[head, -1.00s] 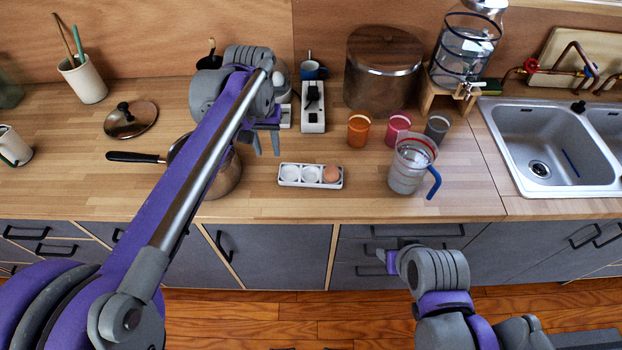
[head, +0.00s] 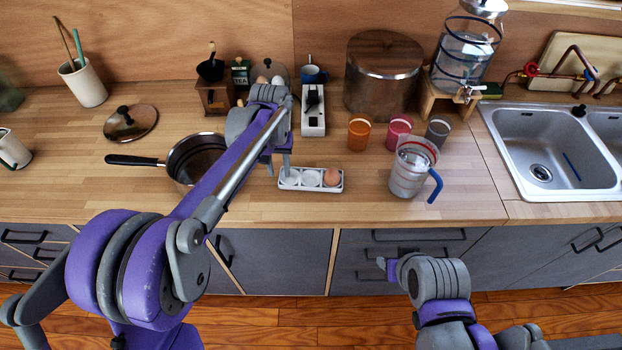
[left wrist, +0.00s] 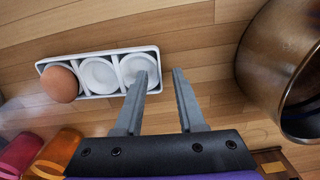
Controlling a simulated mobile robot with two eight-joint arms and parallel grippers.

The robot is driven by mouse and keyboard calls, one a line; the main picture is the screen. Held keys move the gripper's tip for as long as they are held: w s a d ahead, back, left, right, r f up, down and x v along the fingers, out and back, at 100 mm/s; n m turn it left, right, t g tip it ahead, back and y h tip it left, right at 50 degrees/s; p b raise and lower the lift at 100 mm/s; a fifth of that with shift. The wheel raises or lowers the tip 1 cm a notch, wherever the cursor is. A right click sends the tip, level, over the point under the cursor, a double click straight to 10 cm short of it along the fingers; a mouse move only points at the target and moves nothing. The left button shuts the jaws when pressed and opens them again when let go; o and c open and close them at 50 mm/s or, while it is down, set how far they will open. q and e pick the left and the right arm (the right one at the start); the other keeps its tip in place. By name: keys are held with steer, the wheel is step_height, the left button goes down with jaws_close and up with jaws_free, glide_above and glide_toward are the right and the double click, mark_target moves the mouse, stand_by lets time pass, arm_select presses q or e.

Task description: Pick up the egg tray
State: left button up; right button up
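The egg tray (head: 310,187) is a small white tray with three cups in a row on the wooden counter. A brown egg (head: 332,176) sits in its right cup in the head view; the other two cups look empty. My left gripper (head: 279,168) is at the tray's left end. In the left wrist view my left gripper (left wrist: 162,88) is open, with one finger over the tray's (left wrist: 108,54) end cup and the other beyond its end. I cannot tell whether it touches. My right gripper (head: 388,264) is low in front of the drawers; its finger gap is not clear.
A saucepan (head: 183,180) stands close left of the tray, also seen in the left wrist view (left wrist: 270,70). A measuring jug (head: 408,178) and orange cup (head: 358,136) stand to the right. A power strip (head: 313,122) is behind. The counter in front is clear.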

arm_select(q)
steer(key=shift+f, duration=0.75)
jaws_close()
stand_by(0.9)
